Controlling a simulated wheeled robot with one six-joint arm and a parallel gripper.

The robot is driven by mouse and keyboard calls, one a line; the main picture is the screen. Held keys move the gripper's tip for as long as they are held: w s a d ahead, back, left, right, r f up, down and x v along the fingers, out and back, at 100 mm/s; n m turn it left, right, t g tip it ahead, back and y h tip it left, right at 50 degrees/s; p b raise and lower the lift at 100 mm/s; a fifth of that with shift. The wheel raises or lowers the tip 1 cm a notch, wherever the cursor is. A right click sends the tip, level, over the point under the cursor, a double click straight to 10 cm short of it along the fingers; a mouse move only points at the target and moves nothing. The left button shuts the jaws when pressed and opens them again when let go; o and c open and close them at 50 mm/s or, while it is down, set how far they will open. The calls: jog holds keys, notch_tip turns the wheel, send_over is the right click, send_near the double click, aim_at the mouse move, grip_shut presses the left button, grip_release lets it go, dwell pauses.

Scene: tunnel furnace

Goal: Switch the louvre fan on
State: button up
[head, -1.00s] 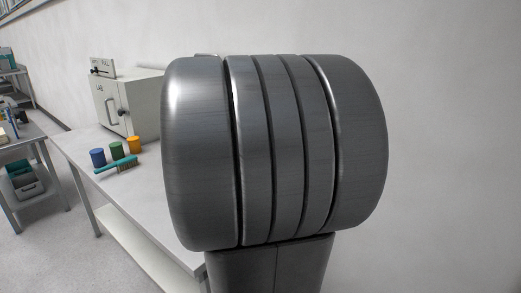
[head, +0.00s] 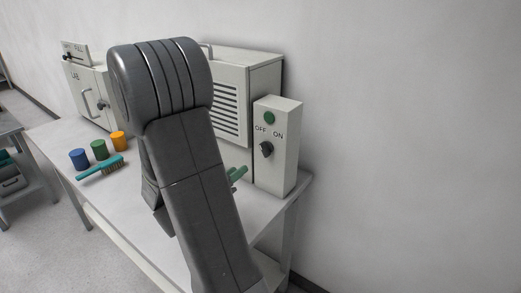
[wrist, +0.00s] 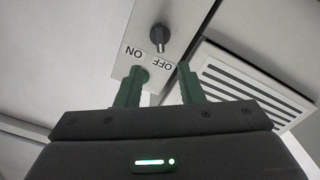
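The louvre fan (head: 228,105) is a pale grey box with dark slats in the head view; its slats also show in the wrist view (wrist: 245,85). To its right stands a switch box (head: 284,150) with a black knob (head: 266,149) below the OFF and ON labels and a green round button or lamp (head: 269,118) above. The knob shows upside down in the wrist view (wrist: 159,36); I cannot tell surely which label it points to. My gripper (wrist: 158,72) is open and empty, its green fingers apart from the knob. In the head view my arm mostly hides it (head: 238,174).
A LAB cabinet (head: 92,100) stands at the back left of the bench (head: 125,185). Blue (head: 79,159), green (head: 99,150) and orange (head: 118,141) cylinders and a teal brush (head: 100,167) lie on the bench's left part. The wall is bare on the right.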

aim_at(263, 152)
jog(key=p+x, duration=0.2)
jog(key=x, duration=1)
jog(key=shift+w+d, duration=0.25)
jog(key=shift+w, duration=0.05)
grip_shut()
